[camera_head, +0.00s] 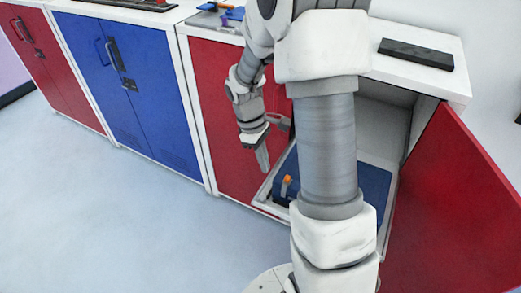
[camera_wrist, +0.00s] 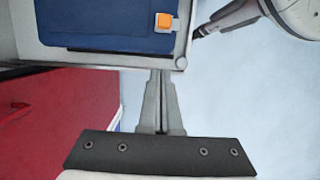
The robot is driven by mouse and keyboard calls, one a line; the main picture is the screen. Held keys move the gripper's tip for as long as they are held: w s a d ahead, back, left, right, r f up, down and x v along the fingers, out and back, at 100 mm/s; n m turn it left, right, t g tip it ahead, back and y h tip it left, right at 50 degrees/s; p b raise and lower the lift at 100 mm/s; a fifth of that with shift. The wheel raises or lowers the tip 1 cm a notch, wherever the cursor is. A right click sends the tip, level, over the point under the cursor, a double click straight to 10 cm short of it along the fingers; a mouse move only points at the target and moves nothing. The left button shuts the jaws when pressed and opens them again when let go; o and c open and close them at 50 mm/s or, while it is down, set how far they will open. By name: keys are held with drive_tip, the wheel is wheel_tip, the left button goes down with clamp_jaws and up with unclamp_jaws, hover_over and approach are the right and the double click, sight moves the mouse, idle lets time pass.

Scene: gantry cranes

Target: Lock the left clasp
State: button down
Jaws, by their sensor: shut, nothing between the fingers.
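A blue case (camera_head: 375,185) lies on the floor of the open red cabinet, partly hidden behind my arm. It also shows in the wrist view (camera_wrist: 105,30). One orange clasp (camera_head: 287,181) is on the visible end of the case; it is near the top middle of the wrist view (camera_wrist: 164,20). I cannot tell whether it is locked, and a second clasp is not visible. My gripper (camera_head: 263,162) is shut and empty, pointing down left of the clasp and apart from it. In the wrist view its fingertips (camera_wrist: 161,74) lie below the clasp, by the cabinet edge.
The red cabinet door (camera_head: 455,200) stands open at the right. A closed red door (camera_head: 225,110) is close behind my gripper. Blue doors (camera_head: 125,85) are further left. A black object (camera_head: 416,53) lies on the white top. The floor (camera_head: 120,225) at the left is clear.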

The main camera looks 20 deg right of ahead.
sight(281, 179)
drive_tip(key=shift+s+d+f, duration=0.1)
drive_tip(key=shift+s+d, duration=1.2)
drive_tip(key=shift+s, duration=0.3)
drive_tip(key=shift+s+d, duration=0.3)
drive_tip(key=shift+s, duration=0.05)
drive_tip(key=shift+s+d+p, duration=0.3)
drive_tip(key=shift+s+d, duration=0.4)
drive_tip(key=shift+s, duration=0.25)
